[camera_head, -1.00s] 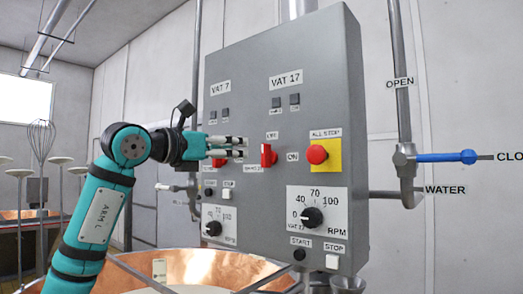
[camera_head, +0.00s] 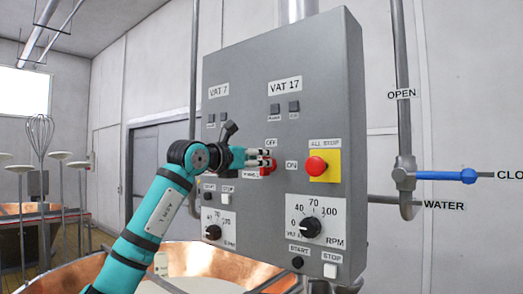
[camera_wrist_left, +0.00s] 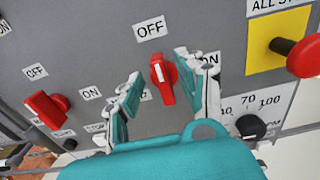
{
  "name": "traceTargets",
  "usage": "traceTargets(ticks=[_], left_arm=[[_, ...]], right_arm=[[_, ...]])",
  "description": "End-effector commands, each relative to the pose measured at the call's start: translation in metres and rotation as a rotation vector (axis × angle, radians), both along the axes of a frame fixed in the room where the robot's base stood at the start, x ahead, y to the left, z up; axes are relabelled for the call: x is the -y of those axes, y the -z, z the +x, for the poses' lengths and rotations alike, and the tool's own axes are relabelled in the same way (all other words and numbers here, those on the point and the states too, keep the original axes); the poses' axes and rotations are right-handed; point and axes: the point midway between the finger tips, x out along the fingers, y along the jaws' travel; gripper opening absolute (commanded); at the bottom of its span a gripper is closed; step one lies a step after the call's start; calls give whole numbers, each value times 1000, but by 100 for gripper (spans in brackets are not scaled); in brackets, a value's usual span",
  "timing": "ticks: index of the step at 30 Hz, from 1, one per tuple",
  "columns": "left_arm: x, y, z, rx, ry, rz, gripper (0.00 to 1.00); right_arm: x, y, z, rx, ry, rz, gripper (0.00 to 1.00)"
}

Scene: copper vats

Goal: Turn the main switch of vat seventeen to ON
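The grey control panel (camera_head: 330,75) carries a label VAT 17 (camera_head: 288,85). Below it is a red main switch (camera_head: 268,171), with OFF above and ON to its right. In the left wrist view this switch (camera_wrist_left: 163,82) stands about upright, its handle towards OFF. My left gripper (camera_head: 270,159) is at the switch in the head view and partly covers it. In the left wrist view my left gripper (camera_wrist_left: 164,90) is open, with one finger on each side of the red switch; I cannot tell whether they touch it. My right gripper is not in view.
A red ALL STOP button (camera_head: 316,166) on a yellow plate sits right of the switch. The vat 7 red switch (camera_wrist_left: 45,108) is to the left. An RPM dial (camera_head: 312,226) is below. A blue-handled water valve (camera_head: 445,176) stands right of the panel.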

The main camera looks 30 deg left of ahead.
Motion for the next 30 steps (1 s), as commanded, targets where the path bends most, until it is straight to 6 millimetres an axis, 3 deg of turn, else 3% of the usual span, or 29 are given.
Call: traceTargets(ticks=[6,15,24,30], left_arm=[[2,-1,18,2,1,-1,38],[2,0,20,2,0,0,38],[1,0,20,2,0,0,0],[1,0,20,2,0,1,0]], right_arm=[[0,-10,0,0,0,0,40],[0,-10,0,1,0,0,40],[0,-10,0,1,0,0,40],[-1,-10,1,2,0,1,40]])
